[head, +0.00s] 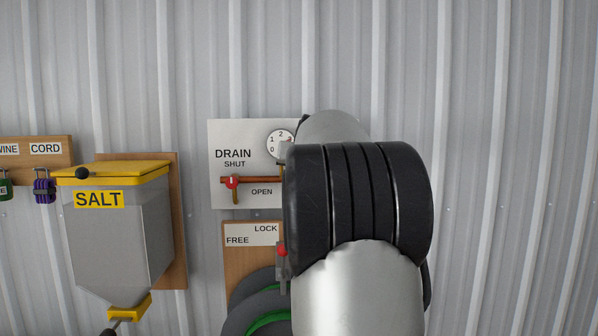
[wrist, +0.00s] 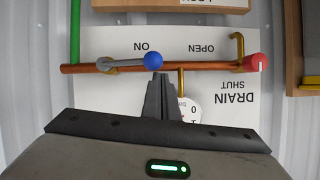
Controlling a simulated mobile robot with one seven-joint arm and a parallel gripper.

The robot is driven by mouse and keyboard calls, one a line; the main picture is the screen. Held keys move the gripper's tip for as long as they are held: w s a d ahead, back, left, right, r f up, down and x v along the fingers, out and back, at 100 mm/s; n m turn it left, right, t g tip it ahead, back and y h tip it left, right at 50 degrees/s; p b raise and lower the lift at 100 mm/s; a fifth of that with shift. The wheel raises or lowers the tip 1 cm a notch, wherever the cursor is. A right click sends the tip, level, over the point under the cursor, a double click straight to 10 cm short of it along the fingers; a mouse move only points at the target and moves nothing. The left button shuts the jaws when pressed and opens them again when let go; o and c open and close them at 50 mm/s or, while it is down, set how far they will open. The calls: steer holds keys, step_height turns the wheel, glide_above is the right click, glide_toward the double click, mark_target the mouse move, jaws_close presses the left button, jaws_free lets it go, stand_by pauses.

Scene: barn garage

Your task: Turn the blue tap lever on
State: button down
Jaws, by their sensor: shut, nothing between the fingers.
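The blue tap lever (wrist: 122,64) shows in the wrist view, which is upside down. It is a grey bar with a blue ball knob (wrist: 153,60), and it lies nearly along the copper pipe (wrist: 205,66). The "ON" label (wrist: 141,47) is just above it in that picture. My gripper (wrist: 160,76) is shut and empty, with its fingertips just below the blue knob. I cannot tell whether they touch it. In the head view my arm hides the lever and my gripper.
A red drain tap (head: 232,182) sits on the same pipe, left of my arm. A dial gauge (head: 280,144) is on the white panel (head: 228,135). A salt hopper (head: 120,235) stands further left. The corrugated wall (head: 500,150) to the right is clear.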

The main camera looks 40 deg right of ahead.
steer(key=shift+a+f, duration=0.2)
steer(key=shift+f, duration=0.3)
steer(key=r+b+v, duration=0.1)
steer(key=b+v, duration=0.1)
steer(key=v, duration=1.5)
steer(key=shift+s+r, duration=0.1)
